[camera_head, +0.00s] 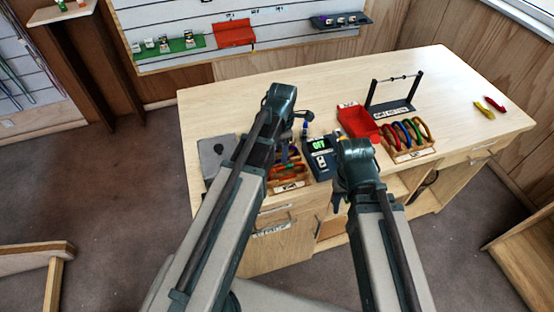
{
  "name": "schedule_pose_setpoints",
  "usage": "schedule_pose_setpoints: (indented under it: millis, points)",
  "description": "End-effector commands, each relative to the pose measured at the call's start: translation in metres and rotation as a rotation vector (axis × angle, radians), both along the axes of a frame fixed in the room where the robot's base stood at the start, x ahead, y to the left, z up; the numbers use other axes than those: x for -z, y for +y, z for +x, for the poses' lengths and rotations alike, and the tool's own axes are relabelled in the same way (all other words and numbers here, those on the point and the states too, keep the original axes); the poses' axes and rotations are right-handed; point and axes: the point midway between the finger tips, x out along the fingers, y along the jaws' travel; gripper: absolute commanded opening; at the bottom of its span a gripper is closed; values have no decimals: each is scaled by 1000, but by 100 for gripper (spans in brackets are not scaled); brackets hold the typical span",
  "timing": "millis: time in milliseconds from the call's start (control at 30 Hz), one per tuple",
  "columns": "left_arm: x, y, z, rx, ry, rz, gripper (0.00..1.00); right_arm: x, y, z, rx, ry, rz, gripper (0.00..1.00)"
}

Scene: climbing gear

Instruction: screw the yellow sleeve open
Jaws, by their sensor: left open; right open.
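No yellow sleeve can be made out for sure. A wooden rack (410,154) on the bench holds several coloured carabiners, red, blue and green among them. A small yellow item (480,108) and a red item (496,103) lie at the bench's right end. My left gripper (304,120) is open above the middle of the bench, left of the rack. My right gripper (338,200) is open near the bench's front edge, partly hidden by its own wrist. Neither visibly holds anything.
The bench (240,102) also carries a red bin (356,121), a black stand with a bar (391,108), a device with a green display (319,158), another wooden rack (288,185) partly behind my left arm, and a grey plate (215,152). The back of the bench is clear.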

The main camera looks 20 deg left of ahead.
Motion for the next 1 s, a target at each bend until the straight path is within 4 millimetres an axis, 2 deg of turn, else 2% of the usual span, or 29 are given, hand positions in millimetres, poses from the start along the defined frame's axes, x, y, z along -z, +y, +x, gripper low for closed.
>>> schedule_pose_setpoints:
  millis: [1000]
  points:
    - [-1,7,11,0,0,0,55,-1,0,0,0,0,0,50]
